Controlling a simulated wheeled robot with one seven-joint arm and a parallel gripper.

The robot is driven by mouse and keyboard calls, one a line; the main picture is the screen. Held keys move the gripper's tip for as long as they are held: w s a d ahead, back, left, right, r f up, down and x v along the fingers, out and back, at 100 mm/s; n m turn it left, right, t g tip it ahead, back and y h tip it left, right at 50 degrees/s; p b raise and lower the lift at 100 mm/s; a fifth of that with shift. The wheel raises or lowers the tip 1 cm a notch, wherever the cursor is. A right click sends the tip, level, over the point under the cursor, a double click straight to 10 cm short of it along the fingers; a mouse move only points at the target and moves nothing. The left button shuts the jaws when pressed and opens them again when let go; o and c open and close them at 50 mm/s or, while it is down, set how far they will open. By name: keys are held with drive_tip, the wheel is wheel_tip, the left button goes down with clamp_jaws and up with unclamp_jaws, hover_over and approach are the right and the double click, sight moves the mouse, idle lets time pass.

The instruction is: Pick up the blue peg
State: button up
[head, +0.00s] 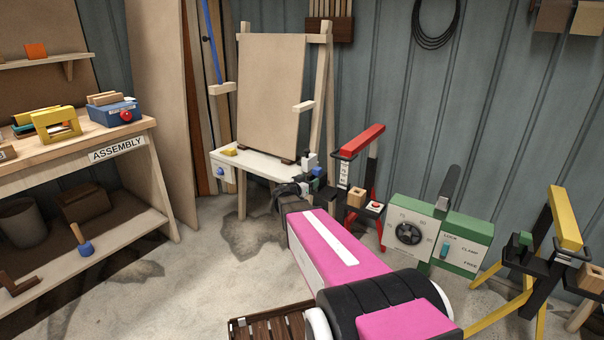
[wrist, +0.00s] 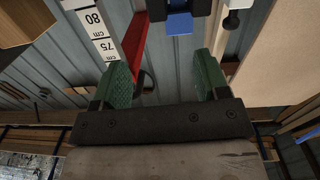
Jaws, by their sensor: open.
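A blue piece that looks like the peg (wrist: 180,23) shows at the top of the wrist view, against a black block, ahead of my fingertips and apart from them. In the head view a small blue piece (head: 318,171) shows beside the end of my arm, near the red stand. My gripper (wrist: 160,72) has two green finger pads spread wide with nothing between them. In the head view my gripper (head: 314,183) is small and partly hidden by my wrist.
The red stand (head: 361,141) with a centimetre scale (wrist: 98,24) stands close to my gripper. A white table with an easel board (head: 270,95) is behind left. A green panel box (head: 466,243) and a yellow stand (head: 565,218) are at right. A workbench (head: 150,122) is at left.

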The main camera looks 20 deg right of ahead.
sight(315, 170)
drive_tip(key=shift+t, duration=0.3)
drive_tip(key=x, duration=0.3)
drive_tip(key=w+a+x, duration=0.1)
drive_tip(key=x, duration=0.3)
drive_tip(key=w+x, duration=0.1)
drive_tip(key=x, duration=0.3)
drive_tip(key=shift+a+r, duration=0.25)
drive_tip(key=shift+r, duration=0.05)
drive_tip(key=shift+s, duration=0.1)
drive_tip(key=c, duration=1)
